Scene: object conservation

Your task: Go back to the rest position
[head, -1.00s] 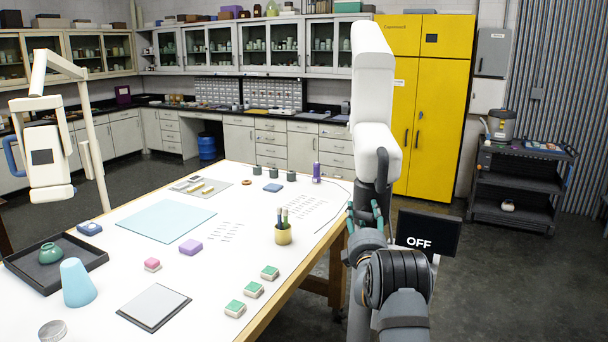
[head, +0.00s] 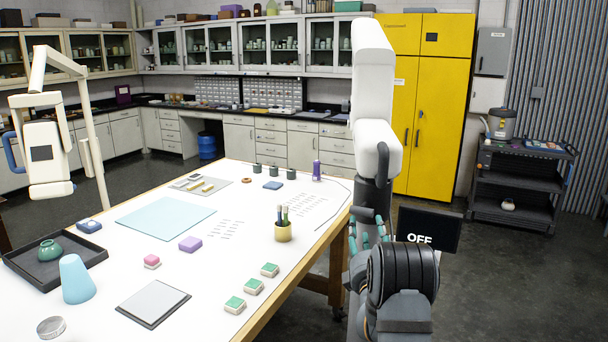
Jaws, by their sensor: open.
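My gripper (head: 368,234) hangs pointing down below my white arm link, just off the right edge of the white worktable (head: 120,323). Its teal-padded fingers are spread apart. I see nothing held between them. My own dark arm joint in front hides part of the gripper's lower right side.
Near the table's right side are a brass pen cup (head: 283,232) and several green-topped blocks (head: 253,287). A light-blue cone (head: 76,280) stands at the left. A monitor reading OFF (head: 429,229) is just right of my gripper. A dark cart (head: 520,185) stands farther right.

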